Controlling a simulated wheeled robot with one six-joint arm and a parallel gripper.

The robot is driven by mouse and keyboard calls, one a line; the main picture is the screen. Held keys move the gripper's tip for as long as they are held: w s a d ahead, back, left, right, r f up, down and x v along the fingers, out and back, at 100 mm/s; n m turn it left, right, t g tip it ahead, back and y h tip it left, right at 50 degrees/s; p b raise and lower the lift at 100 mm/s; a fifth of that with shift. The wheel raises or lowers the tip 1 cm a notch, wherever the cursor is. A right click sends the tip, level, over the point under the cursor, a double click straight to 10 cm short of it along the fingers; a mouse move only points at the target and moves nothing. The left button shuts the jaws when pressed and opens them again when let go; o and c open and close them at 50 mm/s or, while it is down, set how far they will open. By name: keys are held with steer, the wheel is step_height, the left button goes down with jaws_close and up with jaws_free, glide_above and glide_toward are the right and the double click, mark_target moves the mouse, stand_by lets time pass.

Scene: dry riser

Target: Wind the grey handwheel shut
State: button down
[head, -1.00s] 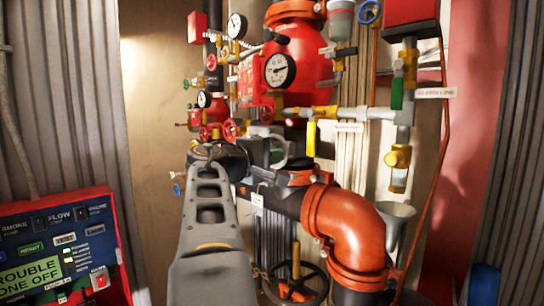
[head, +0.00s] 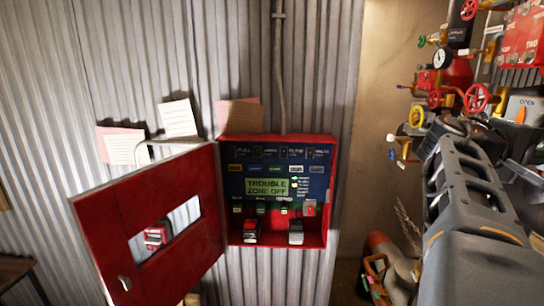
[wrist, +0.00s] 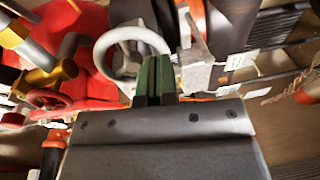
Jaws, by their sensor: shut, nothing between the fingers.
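The grey handwheel (wrist: 103,46) is a pale ring in the upper middle of the wrist view. My gripper (wrist: 154,68) has its dark green fingers together, with nothing seen between them. The fingertips overlap the lower right part of the ring in the picture; I cannot tell whether they touch it. In the head view my gripper (head: 455,126) is at the right, beside the red pipework. I cannot make out the grey handwheel in the head view.
A red alarm panel (head: 328,190) with its door (head: 165,235) swung open is on the corrugated wall. Red handwheels (head: 476,98), a gauge (head: 442,58) and a box marked OPEN (head: 523,106) crowd around my gripper. Several papers (head: 178,117) are on the wall.

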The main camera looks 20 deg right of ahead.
steer(key=w+a+f+n+t+y, duration=0.1)
steer(key=w+a+f+t+y, duration=0.3)
steer(key=a+f, duration=0.4)
steer(key=w+a+f+n+t+y, duration=0.1)
steer(key=w+a+f+t+y, duration=0.2)
steer(key=w+a+f, duration=0.5)
steer(key=s+a+f+n+t+y, duration=0.15)
steer(key=a+f+y, duration=0.35)
steer(key=a+f, duration=0.5)
steer(key=s+a+f+m+y, duration=0.15)
steer(key=a+f+y, duration=0.25)
steer(key=a+f, duration=0.6)
steer(key=w+d+r+g+h+b, duration=0.1)
steer(key=w+d+r+h+b, duration=0.15)
steer(key=d+r+h, duration=1.35)
steer(key=s+d+r+m+g+b, duration=0.1)
steer(key=s+d+r+g, duration=0.3)
steer(key=s+d+r, duration=0.3)
steer(key=s+d+r+m+g+b, duration=0.1)
steer(key=s+d+r+g, duration=0.4)
steer(key=d+r, duration=0.9)
steer(key=shift+s+d+r+m+h, duration=0.2)
steer(key=shift+s+r+m+h, duration=0.1)
steer(key=shift+s+r, duration=0.65)
